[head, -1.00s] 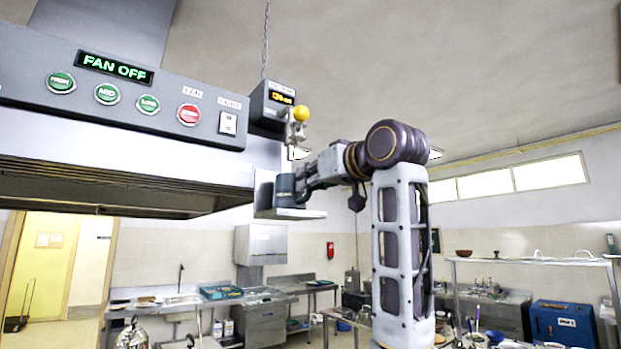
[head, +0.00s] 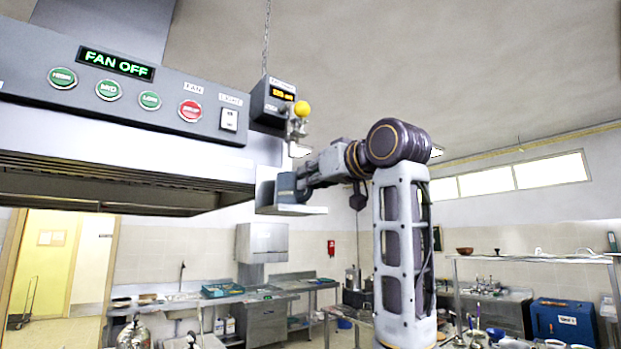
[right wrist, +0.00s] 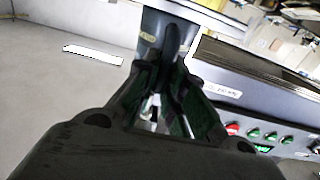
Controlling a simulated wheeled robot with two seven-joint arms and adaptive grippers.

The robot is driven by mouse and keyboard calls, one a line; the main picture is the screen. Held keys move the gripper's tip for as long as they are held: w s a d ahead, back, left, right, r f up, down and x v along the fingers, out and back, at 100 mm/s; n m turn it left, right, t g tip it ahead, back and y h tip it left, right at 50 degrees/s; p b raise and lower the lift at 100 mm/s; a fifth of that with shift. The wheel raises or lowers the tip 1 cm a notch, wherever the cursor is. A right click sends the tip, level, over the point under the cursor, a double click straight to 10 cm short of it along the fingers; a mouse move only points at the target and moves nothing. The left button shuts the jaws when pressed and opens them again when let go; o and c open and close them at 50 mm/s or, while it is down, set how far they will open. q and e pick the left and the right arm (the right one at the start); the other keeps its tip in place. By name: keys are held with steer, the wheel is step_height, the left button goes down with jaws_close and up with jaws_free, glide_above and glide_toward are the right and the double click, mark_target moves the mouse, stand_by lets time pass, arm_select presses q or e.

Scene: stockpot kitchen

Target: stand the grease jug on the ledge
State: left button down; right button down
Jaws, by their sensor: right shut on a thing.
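The grease jug (head: 286,186) is a small dark blue-grey vessel at the right end of the extractor hood. It stands about upright at the pale ledge (head: 312,211); I cannot tell whether its base touches. My right gripper (head: 299,184) reaches it from the right and is shut on it. In the right wrist view the fingers (right wrist: 172,55) close on the dark jug (right wrist: 150,56), and the fingers hide part of it. My left gripper is not in view.
The hood panel (head: 140,97) with green and red buttons lies left of the ledge. A small display box (head: 272,102) and a yellow ball-topped fitting (head: 300,112) are just above the jug. Counters and a sink (head: 180,298) are far below.

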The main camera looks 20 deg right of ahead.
steer(key=shift+f, duration=0.2)
stand_by(0.4)
steer(key=c, duration=1.4)
jaws_free()
steer(key=shift+s, duration=0.1)
steer(key=v, duration=1.2)
steer(key=shift+s+d, duration=0.2)
steer(key=shift+s, duration=0.2)
